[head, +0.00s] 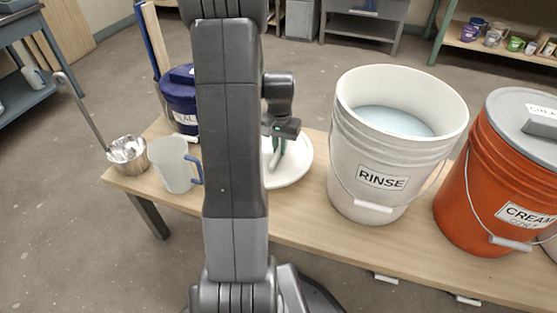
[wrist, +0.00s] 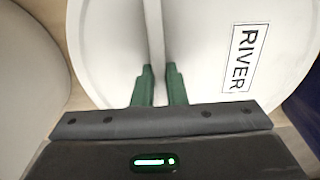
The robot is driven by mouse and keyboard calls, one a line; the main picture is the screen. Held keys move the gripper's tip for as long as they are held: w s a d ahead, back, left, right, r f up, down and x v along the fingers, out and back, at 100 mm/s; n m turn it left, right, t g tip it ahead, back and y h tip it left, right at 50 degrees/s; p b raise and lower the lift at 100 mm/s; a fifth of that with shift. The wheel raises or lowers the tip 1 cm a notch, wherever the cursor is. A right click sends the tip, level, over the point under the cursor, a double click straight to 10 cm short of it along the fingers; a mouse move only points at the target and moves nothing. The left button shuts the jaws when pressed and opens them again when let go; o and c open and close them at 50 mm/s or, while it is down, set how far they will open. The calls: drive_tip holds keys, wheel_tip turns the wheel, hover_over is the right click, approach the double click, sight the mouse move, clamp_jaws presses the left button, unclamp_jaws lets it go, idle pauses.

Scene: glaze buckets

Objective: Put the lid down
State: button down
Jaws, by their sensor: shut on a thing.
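The lid (head: 297,160) is a white disc with a raised rib across it. In the head view it is at the table's middle, partly hidden behind my arm. In the wrist view the lid (wrist: 200,75) fills much of the picture and bears a label reading RIVER. My gripper (head: 277,146) is over the lid. In the wrist view its green fingers (wrist: 158,85) are shut on the lid's rib, one on each side. The lid looks level and close to the tabletop; I cannot tell whether it touches the wood.
A white RINSE bucket (head: 346,157) with pale liquid stands right of the lid, and an orange CREAM bucket (head: 470,185) farther right.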

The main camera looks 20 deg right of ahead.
sight(280, 157)
wheel_tip(280, 157, down, 4)
drive_tip(key=shift+f+b, duration=0.25)
drive_tip(key=shift+b, duration=0.55)
drive_tip(key=shift+r, duration=0.1)
drive_tip(key=c, duration=1.5)
unclamp_jaws()
wheel_tip(280, 157, up, 12)
drive_tip(key=p, duration=0.4)
drive_tip(key=shift+p, duration=0.3)
